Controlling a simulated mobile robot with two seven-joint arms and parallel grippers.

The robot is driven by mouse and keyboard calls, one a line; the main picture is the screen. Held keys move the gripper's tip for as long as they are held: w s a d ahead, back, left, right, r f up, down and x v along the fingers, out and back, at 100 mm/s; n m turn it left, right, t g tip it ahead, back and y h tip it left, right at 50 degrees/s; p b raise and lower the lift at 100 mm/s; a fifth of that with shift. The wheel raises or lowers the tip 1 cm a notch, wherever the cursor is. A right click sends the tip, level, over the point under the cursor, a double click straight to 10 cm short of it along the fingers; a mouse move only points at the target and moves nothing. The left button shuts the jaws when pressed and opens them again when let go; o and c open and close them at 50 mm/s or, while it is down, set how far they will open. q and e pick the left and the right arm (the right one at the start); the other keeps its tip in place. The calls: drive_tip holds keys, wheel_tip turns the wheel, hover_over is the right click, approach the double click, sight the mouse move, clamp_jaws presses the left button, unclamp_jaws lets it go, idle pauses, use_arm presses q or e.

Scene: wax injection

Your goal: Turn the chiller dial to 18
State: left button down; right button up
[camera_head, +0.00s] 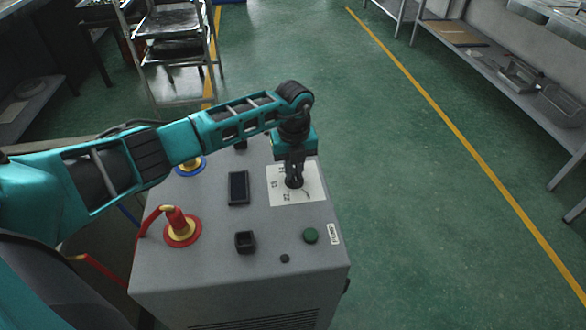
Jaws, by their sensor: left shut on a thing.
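The chiller (200,270) is a grey box with a flat top in the lower middle of the head view. Its dial (294,182) is a dark knob on a white scale plate (311,191) with printed numbers. My left gripper (294,176) comes down from above and is shut on the dial. The gripper hides most of the dial and part of the scale, so I cannot tell which number the dial points to. My right gripper is not in the view.
On the chiller top are a dark display (238,188), a black square switch (245,242), a green button (310,235), and a red hose fitting (177,223). A metal rack (172,45) stands behind. Green floor to the right is clear up to a shelf (500,75).

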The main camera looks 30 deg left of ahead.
use_arm(q)
drive_tip(key=m+b, duration=0.1)
drive_tip(key=m, duration=0.3)
drive_tip(key=shift+w+d+m, duration=0.1)
drive_tip(key=shift+w+m, duration=0.05)
drive_tip(key=shift+m, duration=0.25)
drive_tip(key=m+b, duration=0.1)
drive_tip(key=m, duration=0.2)
drive_tip(key=shift+d+m, duration=0.1)
drive_tip(key=shift+m, duration=0.2)
drive_tip(key=m, duration=0.2)
drive_tip(key=shift+d+m+b, duration=0.1)
drive_tip(key=shift+m+b, duration=0.25)
drive_tip(key=shift+m, duration=0.05)
drive_tip(key=m+b, duration=0.1)
drive_tip(key=m, duration=0.2)
drive_tip(key=shift+d+m, duration=0.1)
drive_tip(key=shift+m, duration=0.2)
drive_tip(key=m, duration=0.2)
drive_tip(key=shift+d+m+b, duration=0.1)
drive_tip(key=shift+m+b, duration=0.2)
drive_tip(key=shift+b, duration=0.1)
drive_tip(key=shift+m, duration=0.5)
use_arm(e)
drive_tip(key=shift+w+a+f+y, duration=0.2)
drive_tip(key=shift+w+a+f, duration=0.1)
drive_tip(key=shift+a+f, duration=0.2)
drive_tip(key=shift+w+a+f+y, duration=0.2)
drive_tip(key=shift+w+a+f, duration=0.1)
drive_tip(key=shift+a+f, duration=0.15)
